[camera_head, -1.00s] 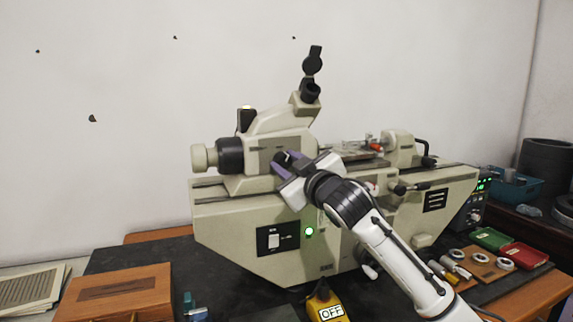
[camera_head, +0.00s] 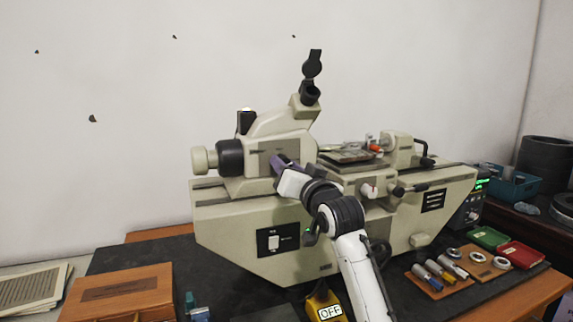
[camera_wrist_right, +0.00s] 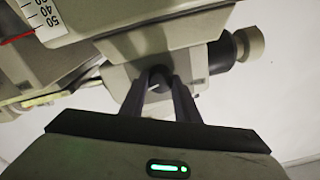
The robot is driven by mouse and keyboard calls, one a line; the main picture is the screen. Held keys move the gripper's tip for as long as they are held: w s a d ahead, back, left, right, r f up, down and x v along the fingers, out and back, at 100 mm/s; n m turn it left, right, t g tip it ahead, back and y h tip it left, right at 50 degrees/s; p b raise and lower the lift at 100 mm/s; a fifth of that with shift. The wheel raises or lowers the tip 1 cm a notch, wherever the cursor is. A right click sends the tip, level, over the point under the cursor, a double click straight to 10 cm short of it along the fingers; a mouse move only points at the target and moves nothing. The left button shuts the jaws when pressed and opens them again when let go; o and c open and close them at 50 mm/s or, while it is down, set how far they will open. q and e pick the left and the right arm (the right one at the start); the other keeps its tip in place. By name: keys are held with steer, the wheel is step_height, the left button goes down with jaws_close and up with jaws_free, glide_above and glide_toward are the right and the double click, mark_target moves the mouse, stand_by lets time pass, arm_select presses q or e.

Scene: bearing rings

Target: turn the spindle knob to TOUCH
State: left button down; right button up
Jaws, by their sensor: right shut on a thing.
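The beige measuring machine (camera_head: 340,215) stands on the dark table top. My right gripper (camera_head: 277,162) is at the front panel of its left head, with the forearm coming up from below. The right wrist view shows both fingers of this gripper (camera_wrist_right: 158,82) shut on a dark round knob (camera_wrist_right: 158,79) on a light panel. The fingers cover most of the knob; in the head view the gripper hides it. I cannot read a TOUCH mark or tell where the knob points. My left gripper is not in view.
An eyepiece (camera_head: 310,92) rises above the head. A wooden box (camera_head: 120,292) and papers (camera_head: 35,288) lie at the left. A yellow OFF pedal (camera_head: 323,303) is in front. Several rings and cylinders lie on a wooden board (camera_head: 440,290), beside green (camera_head: 488,238) and red trays (camera_head: 522,255).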

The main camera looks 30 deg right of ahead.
steer(key=shift+m, duration=1.2)
steer(key=o, duration=0.8)
steer(key=b+v, duration=0.1)
steer(key=v, duration=0.9)
steer(key=shift+s+a+b, duration=0.1)
steer(key=shift+s+b, duration=0.1)
steer(key=shift+b, duration=0.15)
